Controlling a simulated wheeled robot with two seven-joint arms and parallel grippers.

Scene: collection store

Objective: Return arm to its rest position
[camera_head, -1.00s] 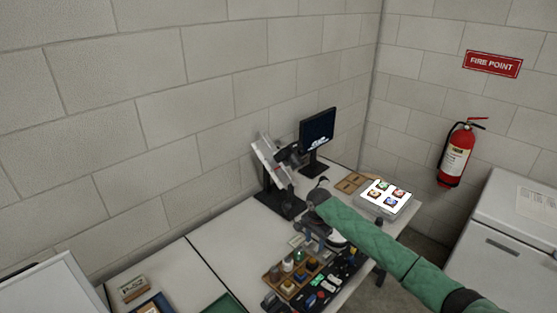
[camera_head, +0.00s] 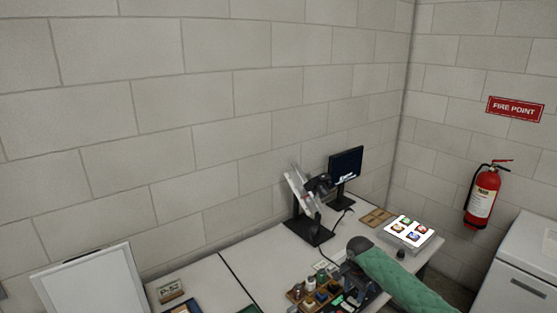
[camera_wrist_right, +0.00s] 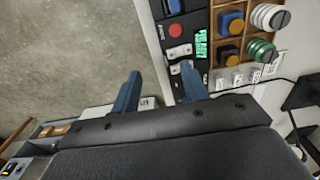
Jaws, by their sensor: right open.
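My right arm (camera_head: 405,280), in a green quilted sleeve, comes in from the lower right of the head view. Its dark wrist end is over the bench, beside the button rack. In the right wrist view my right gripper (camera_wrist_right: 158,88) shows two blue fingers spread apart with nothing between them. The fingers hang over the bench edge, beside a black control panel (camera_wrist_right: 187,30). In the head view the fingers are hard to make out. My left gripper is not in view.
A wooden rack of knobs (camera_wrist_right: 230,48) stands beside the panel. A stand with a device (camera_head: 308,220), a monitor (camera_head: 346,163) and a lit tile panel (camera_head: 409,231) occupy the bench's back. A fire extinguisher (camera_head: 483,197) hangs right. The white bench top (camera_head: 262,248) has bare room left of the stand.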

